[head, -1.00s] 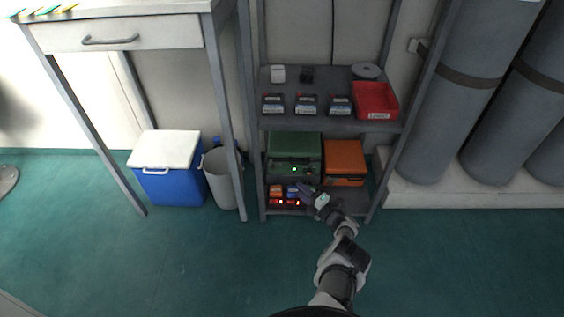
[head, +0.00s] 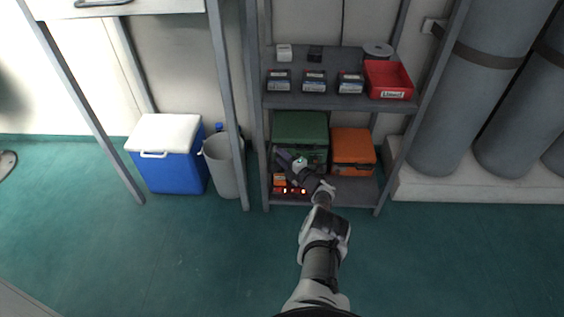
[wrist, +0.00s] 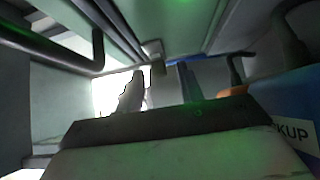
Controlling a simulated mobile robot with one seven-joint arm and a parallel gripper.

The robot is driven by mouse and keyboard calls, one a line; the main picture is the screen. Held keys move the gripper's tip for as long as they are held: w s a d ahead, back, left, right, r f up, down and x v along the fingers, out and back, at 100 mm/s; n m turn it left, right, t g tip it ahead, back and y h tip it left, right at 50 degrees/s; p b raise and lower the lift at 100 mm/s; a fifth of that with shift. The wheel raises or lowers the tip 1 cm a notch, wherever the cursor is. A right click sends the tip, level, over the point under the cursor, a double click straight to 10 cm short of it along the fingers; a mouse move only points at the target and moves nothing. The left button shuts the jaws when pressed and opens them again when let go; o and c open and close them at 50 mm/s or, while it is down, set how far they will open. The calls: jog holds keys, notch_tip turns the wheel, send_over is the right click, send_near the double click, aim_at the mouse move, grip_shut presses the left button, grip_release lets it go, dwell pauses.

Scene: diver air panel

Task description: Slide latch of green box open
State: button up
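The green box (head: 301,127) stands on the lower shelf of the rack, left of an orange box. My gripper (head: 281,157) is in front of the lower left part of its front face and hides much of that face. I cannot make out the latch in either view. I cannot tell whether my gripper touches the box. In the wrist view my gripper (wrist: 160,74) shows two fingers standing apart with nothing visible between them. Green light falls on my gripper there.
The orange box (head: 352,146) is close on the right. Small units with red lights (head: 291,191) sit low under the green box. A blue block with a label ending "KUP" (wrist: 290,100) is close at right in the wrist view. Rack posts (head: 258,110) bound the left side.

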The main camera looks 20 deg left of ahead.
jog(key=shift+w+a, duration=0.1)
jog(key=shift+c, duration=0.5)
grip_shut()
jog(key=shift+w+d, duration=0.25)
jog(key=shift+d, duration=0.8)
jog(key=shift+o, duration=0.5)
grip_release()
jog(key=shift+d+r, duration=0.1)
jog(key=shift+d, duration=0.05)
